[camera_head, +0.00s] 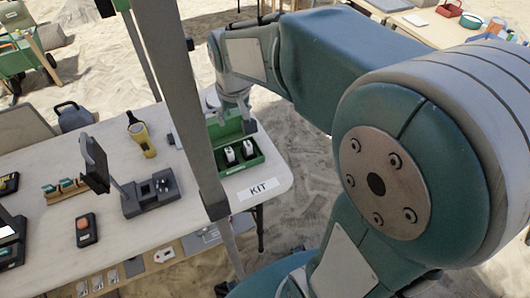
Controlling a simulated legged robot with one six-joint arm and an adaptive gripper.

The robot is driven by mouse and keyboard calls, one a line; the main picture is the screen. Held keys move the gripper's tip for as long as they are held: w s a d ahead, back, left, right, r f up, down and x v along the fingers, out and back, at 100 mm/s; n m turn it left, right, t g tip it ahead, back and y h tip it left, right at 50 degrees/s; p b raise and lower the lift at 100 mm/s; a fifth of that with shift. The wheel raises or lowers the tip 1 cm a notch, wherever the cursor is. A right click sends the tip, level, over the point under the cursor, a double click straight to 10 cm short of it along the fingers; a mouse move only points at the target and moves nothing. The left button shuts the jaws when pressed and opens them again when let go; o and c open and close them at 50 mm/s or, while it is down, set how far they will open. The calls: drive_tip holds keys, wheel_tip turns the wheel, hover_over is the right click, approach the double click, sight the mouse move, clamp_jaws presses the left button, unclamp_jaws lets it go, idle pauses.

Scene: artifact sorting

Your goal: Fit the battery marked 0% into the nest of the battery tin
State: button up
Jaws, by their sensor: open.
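A green tin (264,158) with a dark inside lies at the right end of the table, beside the KIT label. It looks like the battery tin. Two small white blocks, likely batteries, stand in it, a left one (230,154) and a right one (248,150). Any percent marks on them are too small to read. My gripper (238,118) is open at the tin's back edge, above and behind the white blocks, and nothing shows between its fingers. My fingers hide part of the tin's back, and I cannot tell whether they touch it.
A grey post (185,100) stands close to the tin's left. On the table (165,210) are a dark device (150,195) with sockets, a yellow tool (142,140) and a box with an orange button (84,228). The KIT label (259,188) lies near the table's right corner.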

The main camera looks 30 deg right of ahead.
drive_tip(key=s+r+t, duration=0.1)
drive_tip(key=s+r, duration=0.1)
drive_tip(key=s, duration=0.6)
drive_tip(key=s+r+t, duration=0.2)
drive_tip(key=s, duration=0.7)
drive_tip(key=shift+r, duration=0.25)
